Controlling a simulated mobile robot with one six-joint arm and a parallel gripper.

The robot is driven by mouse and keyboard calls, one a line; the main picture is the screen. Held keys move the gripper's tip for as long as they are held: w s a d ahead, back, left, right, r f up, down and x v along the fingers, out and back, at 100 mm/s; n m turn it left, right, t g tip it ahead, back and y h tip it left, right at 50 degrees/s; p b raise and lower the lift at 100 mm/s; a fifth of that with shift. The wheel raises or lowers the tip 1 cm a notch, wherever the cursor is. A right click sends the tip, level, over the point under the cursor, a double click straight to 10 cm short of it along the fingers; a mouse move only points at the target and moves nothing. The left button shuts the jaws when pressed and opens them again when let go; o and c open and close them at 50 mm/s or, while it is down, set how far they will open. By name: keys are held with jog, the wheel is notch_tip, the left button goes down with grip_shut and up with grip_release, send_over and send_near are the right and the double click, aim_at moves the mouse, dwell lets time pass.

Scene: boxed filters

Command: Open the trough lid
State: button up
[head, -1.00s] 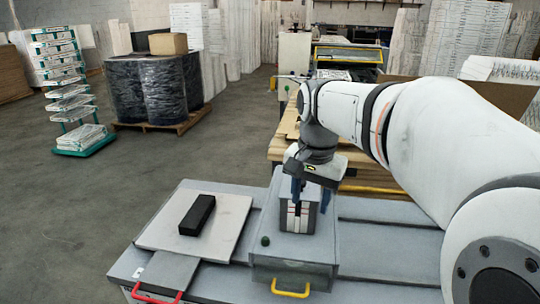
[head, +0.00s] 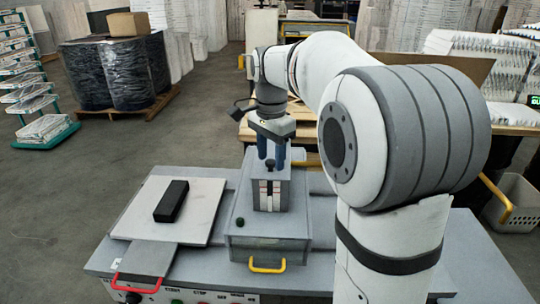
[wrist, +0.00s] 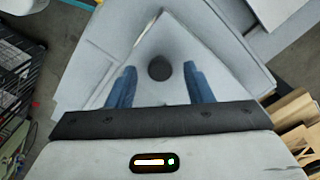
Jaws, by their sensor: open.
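A grey trough (head: 267,240) stands on the grey bench, with a yellow handle (head: 267,265) low on its front. A smaller upright grey box (head: 288,195) with white and red stripes on its front stands on it. My gripper (head: 271,160) points down at the top of this box, blue fingers apart. In the wrist view, a dark round knob (wrist: 159,68) on a pale grey top shows between the open fingers (wrist: 157,88), touching neither in the picture. Which part is the lid is unclear, and no raised lid shows.
Left of the trough, a black block (head: 171,201) lies on a pale plate (head: 205,205), with a red handle (head: 150,283) in front. A small dark green knob (head: 240,222) sits on the trough. Wrapped drums (head: 115,72) stand on a pallet behind.

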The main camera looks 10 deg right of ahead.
jog(key=shift+f, duration=0.25)
grip_shut()
dwell(0.3)
